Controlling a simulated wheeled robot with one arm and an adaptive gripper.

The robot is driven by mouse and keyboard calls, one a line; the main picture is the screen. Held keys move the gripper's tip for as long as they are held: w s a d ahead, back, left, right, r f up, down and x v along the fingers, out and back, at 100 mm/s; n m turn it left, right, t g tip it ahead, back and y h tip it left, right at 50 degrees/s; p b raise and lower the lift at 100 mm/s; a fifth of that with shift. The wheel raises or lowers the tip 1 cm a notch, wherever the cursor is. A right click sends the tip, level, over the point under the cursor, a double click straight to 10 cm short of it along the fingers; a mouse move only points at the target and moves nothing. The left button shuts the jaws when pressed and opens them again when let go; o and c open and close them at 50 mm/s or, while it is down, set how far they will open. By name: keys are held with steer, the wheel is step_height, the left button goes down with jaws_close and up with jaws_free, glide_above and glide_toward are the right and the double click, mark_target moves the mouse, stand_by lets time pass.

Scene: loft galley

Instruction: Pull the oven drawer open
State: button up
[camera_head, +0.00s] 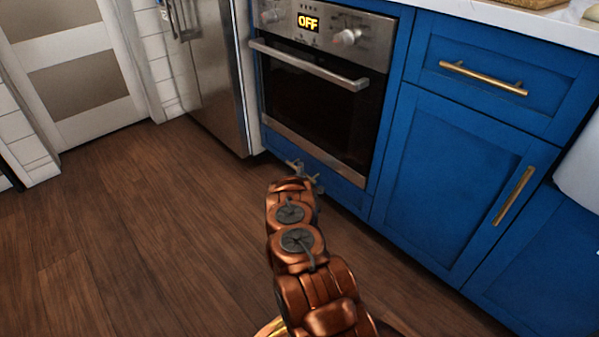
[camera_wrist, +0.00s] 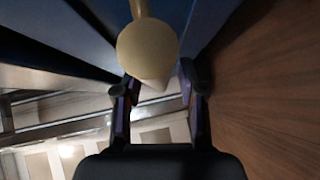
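The oven drawer (camera_head: 342,192) is a low blue panel directly under the oven, and it looks closed. In the wrist view a pale brass handle (camera_wrist: 147,50) shows close up, nearly end-on, with a round end and a post. My gripper (camera_head: 304,170) is low in front of the drawer. In the wrist view my gripper (camera_wrist: 158,88) has its two dark fingers apart, one to each side of the handle's line. I see gaps beside the handle; contact is not clear.
The oven (camera_head: 318,100) has a steel bar handle (camera_head: 310,66) and a display reading OFF. Blue cabinets (camera_head: 455,170) with brass handles stand at the right. A steel fridge (camera_head: 210,80) is at the left. The wooden floor (camera_head: 130,230) is clear to the left.

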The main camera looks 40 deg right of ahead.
jaws_close()
steer(key=shift+a, duration=0.15)
stand_by(0.4)
